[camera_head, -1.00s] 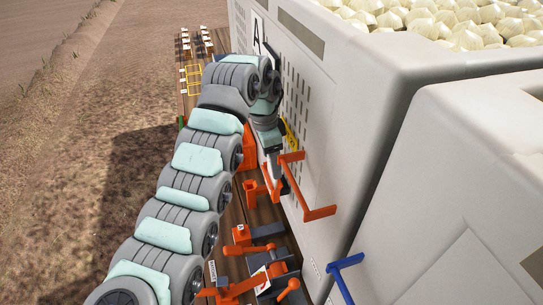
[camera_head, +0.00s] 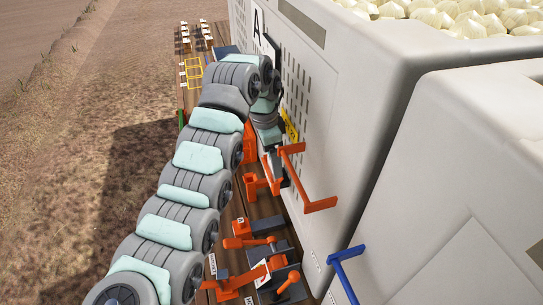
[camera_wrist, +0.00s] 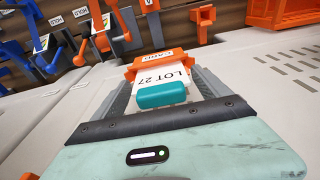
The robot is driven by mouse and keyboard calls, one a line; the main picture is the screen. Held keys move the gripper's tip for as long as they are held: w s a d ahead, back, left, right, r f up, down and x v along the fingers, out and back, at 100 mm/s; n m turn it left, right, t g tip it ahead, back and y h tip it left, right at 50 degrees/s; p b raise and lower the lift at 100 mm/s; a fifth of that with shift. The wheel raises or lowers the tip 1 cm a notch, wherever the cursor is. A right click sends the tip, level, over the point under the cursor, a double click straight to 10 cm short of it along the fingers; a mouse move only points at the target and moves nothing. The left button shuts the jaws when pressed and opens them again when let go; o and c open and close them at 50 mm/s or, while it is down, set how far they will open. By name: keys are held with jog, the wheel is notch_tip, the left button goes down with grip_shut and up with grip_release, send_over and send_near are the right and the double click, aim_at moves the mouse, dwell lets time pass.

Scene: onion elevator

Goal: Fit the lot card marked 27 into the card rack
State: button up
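The white lot card (camera_wrist: 172,77), printed LOT 27, has a teal grip tab (camera_wrist: 162,95) at its near end in the wrist view. My gripper (camera_wrist: 163,72) has its grey fingers on both sides of the card; whether they press on it is not clear. The card's far end meets an orange holder (camera_wrist: 152,58) with a white label, which looks like the card rack; how deep the card sits is hidden. In the head view my gripper (camera_head: 276,170) is beside the pale bin wall, near orange brackets; the card is not clear there.
A pale bin (camera_head: 350,100) full of onions stands close on the right. An orange bar (camera_head: 308,180) sticks out from its wall. Orange levers (camera_head: 250,242) stand on the wooden deck below. Blue handles (camera_wrist: 45,62) and an orange crate (camera_wrist: 280,14) show in the wrist view.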

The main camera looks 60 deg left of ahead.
jog(key=shift+o, duration=1)
notch_tip(320, 180, up, 11)
jog(key=s, duration=0.1)
jog(key=shift+s+f, duration=0.15)
jog(key=shift+s+a, duration=0.1)
